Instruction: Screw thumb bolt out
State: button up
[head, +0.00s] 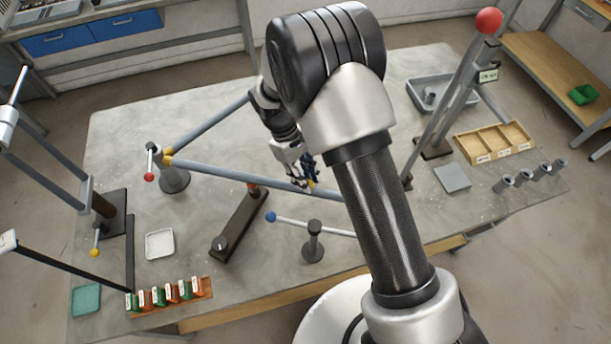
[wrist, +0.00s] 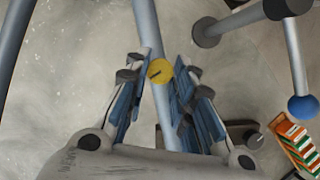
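A yellow round bolt head with a dark slot (wrist: 160,71) shows in the wrist view, on a long grey tube (wrist: 146,28). My gripper (wrist: 161,76) has its blue-padded fingers apart, one on each side of the yellow head. A narrow gap seems to remain at each side; the depth between fingertips and head is hard to judge. In the head view my gripper (head: 309,182) is at the right part of the grey tube (head: 230,172), and the bolt head is mostly hidden by the fingers.
A short post with a blue-ended rod (head: 312,243) stands close in front. A dark bar fixture (head: 240,224) lies to the left. A yellow-jointed post (head: 174,180) stands at the tube's left end. Slanted grey posts (head: 455,95) rise at the right.

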jog(key=o, duration=0.5)
jog(key=v, duration=1.2)
